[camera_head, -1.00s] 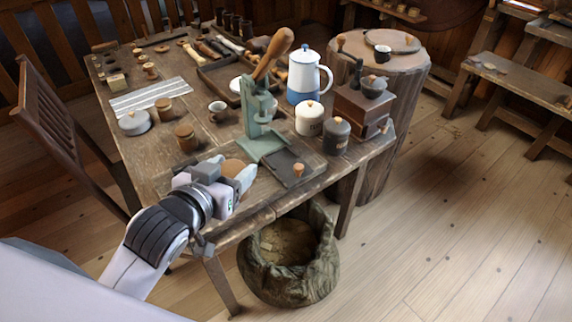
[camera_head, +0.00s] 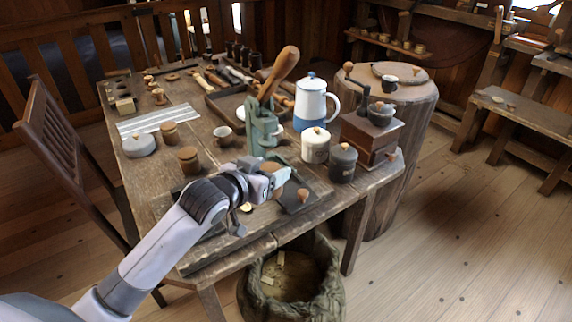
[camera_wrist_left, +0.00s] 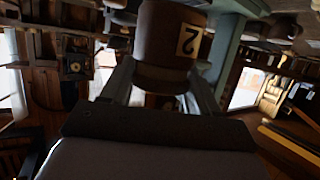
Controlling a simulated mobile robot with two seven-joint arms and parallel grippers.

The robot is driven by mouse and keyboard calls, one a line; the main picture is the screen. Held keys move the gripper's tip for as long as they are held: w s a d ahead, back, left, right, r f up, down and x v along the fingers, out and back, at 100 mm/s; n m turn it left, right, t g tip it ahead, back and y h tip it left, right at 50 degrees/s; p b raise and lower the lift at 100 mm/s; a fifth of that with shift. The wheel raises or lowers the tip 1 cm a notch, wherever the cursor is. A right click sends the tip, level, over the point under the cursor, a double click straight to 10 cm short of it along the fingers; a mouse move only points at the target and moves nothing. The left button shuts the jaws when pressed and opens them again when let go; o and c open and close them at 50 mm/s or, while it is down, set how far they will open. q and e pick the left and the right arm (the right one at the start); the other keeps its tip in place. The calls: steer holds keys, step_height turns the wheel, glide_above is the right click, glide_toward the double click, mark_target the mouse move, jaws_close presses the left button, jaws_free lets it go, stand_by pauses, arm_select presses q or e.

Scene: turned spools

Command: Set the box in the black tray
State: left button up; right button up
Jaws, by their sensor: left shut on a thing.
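The box is a round brown wooden one with a "2" label; it shows in the left wrist view (camera_wrist_left: 168,45), and its top shows in the head view (camera_head: 271,170). My left gripper (camera_head: 268,180) is shut on it, with one finger on each side in the left wrist view (camera_wrist_left: 162,88). It is close in front of the green lever press. A black tray (camera_head: 298,208) lies at the table's front right, just right of the gripper and partly hidden by it. A small wooden knob-like piece (camera_head: 303,195) shows at this tray. My right gripper is not in view.
The green press (camera_head: 262,128) with its wooden handle stands behind the gripper. Lidded cream (camera_head: 315,148) and dark grey (camera_head: 342,163) jars, a blue-white pot (camera_head: 310,105) and a grinder (camera_head: 370,138) crowd the right. Two wooden jars (camera_head: 187,160) (camera_head: 169,134) stand left.

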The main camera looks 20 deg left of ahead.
arm_select(q)
steer(key=shift+f+x, duration=0.2)
steer(key=shift+x, duration=1.8)
steer(key=shift+f+x, duration=0.15)
steer(key=shift+x, duration=1.9)
steer(key=shift+s+f, duration=0.1)
steer(key=shift+s, duration=0.05)
steer(key=o, duration=1.1)
steer(key=v, duration=1.2)
steer(key=shift+p, duration=0.4)
